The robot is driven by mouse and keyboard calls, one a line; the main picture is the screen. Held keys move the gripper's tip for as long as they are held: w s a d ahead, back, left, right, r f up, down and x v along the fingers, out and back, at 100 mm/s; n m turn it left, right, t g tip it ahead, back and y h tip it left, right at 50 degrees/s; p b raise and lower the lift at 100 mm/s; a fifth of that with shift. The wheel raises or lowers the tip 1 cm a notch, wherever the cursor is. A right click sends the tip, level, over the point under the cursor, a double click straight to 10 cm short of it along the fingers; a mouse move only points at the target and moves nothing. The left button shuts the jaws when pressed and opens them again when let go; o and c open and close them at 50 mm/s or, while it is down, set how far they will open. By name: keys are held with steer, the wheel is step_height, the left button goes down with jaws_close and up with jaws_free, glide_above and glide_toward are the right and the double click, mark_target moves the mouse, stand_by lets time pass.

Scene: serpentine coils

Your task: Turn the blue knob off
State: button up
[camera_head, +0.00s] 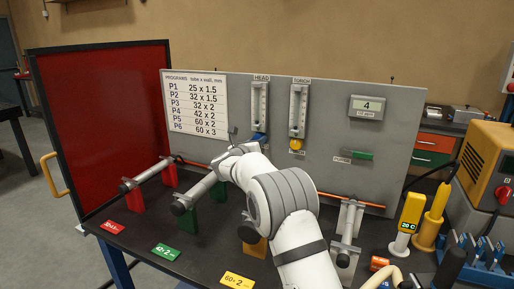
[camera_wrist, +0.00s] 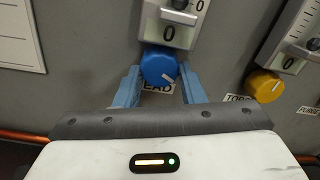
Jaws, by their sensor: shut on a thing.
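The blue knob (camera_wrist: 158,66) sits on the grey panel below a gauge marked 0, with a white pointer line toward its lower right. My gripper (camera_wrist: 160,85) has its two blue fingers on either side of the knob and is shut on it. The label under the knob is partly hidden and reads "EAD".
A yellow knob (camera_wrist: 265,86) sits to the right under the TORCH gauge (camera_head: 298,108). A green lever (camera_head: 362,155) and a display reading 4 (camera_head: 366,108) are further right. Tubes on coloured stands (camera_head: 168,176) and a yellow handheld device (camera_head: 410,215) stand on the dark bench.

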steer(key=shift+d+n+b, duration=0.1)
steer(key=shift+n+b, duration=0.35)
steer(key=shift+n, duration=1.05)
steer(key=o, duration=1)
steer(key=b+v, duration=0.2)
steer(key=v, duration=0.5)
steer(key=shift+s+a, duration=0.25)
steer(key=shift+s, duration=0.1)
